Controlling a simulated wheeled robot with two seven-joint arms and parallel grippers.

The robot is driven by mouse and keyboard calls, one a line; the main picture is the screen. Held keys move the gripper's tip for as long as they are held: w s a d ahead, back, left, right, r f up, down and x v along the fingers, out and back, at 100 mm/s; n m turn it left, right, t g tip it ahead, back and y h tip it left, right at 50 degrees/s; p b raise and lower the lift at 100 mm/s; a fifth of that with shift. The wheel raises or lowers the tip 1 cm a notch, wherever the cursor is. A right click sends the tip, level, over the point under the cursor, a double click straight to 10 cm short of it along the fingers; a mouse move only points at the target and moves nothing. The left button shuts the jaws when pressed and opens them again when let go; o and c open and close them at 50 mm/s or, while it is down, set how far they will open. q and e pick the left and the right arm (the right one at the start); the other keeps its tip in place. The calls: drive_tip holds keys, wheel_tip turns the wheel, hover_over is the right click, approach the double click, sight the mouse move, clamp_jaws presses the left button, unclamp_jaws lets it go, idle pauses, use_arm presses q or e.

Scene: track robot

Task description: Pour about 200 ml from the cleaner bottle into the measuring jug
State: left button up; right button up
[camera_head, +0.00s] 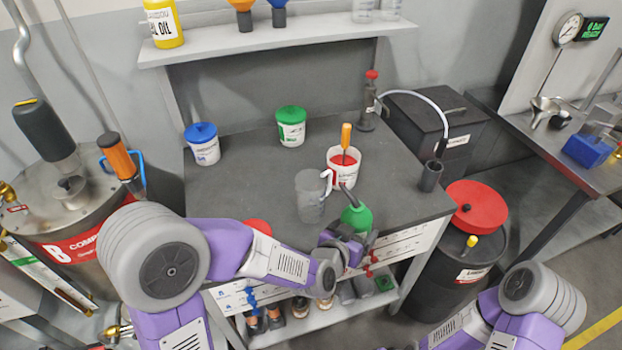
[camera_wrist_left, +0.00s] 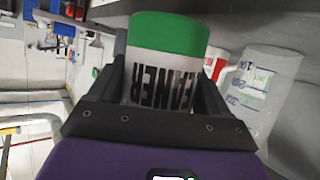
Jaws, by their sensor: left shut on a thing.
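My left gripper (camera_head: 352,238) is shut on the green cleaner bottle (camera_head: 357,217), held near the table's front edge. In the left wrist view, the bottle (camera_wrist_left: 168,45) sits between the fingers, with a white label reading partly "CLEANER". In the head view its dark spout slants up and left toward the measuring jug. The clear grey measuring jug (camera_head: 310,196) stands upright on the table, just left of the bottle; it also shows in the left wrist view (camera_wrist_left: 262,92) with scale marks. I cannot tell its liquid level. My right gripper is out of view.
A white tub with red contents and an orange-handled tool (camera_head: 344,168) stands close behind the jug and bottle. Blue-lidded (camera_head: 202,143) and green-lidded (camera_head: 291,126) tubs stand farther back.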

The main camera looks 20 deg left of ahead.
sight(355, 213)
use_arm(q)
drive_tip(key=shift+r+n+h, duration=0.3)
drive_tip(key=shift+w+a+r+n+g+h+b, duration=0.1)
drive_tip(key=shift+a+n+g+h+b, duration=0.1)
drive_tip(key=shift+n+g+h+b, duration=0.8)
wheel_tip(355, 213, up, 3)
drive_tip(key=n+p, duration=0.1)
drive_tip(key=p, duration=0.3)
drive_tip(key=shift+a, duration=0.1)
drive_tip(key=shift+w+n+p, duration=0.1)
drive_tip(key=shift+n+p, duration=0.2)
drive_tip(key=shift+p, duration=0.2)
drive_tip(key=shift+f+h, duration=0.2)
drive_tip(key=shift+h, duration=0.1)
drive_tip(key=shift+r+n+g+h+p, duration=0.1)
drive_tip(key=shift+n+g+h+p, duration=0.25)
drive_tip(key=shift+p, duration=0.95)
drive_tip(key=p, duration=0.1)
drive_tip(key=r+n+p, duration=0.1)
drive_tip(key=p, duration=0.1)
drive_tip(key=r+h+p, duration=0.1)
drive_tip(key=p, duration=0.1)
drive_tip(key=shift+s+d+r+n, duration=0.15)
drive_tip(key=shift+s+d+n, duration=0.1)
drive_tip(key=shift+d, duration=0.15)
drive_tip(key=shift+r+n+g+h+p, duration=0.25)
drive_tip(key=shift+r+n+h+p, duration=0.4)
drive_tip(key=shift+p, duration=1.1)
drive_tip(key=shift+r+p, duration=0.25)
drive_tip(key=shift+p, duration=0.05)
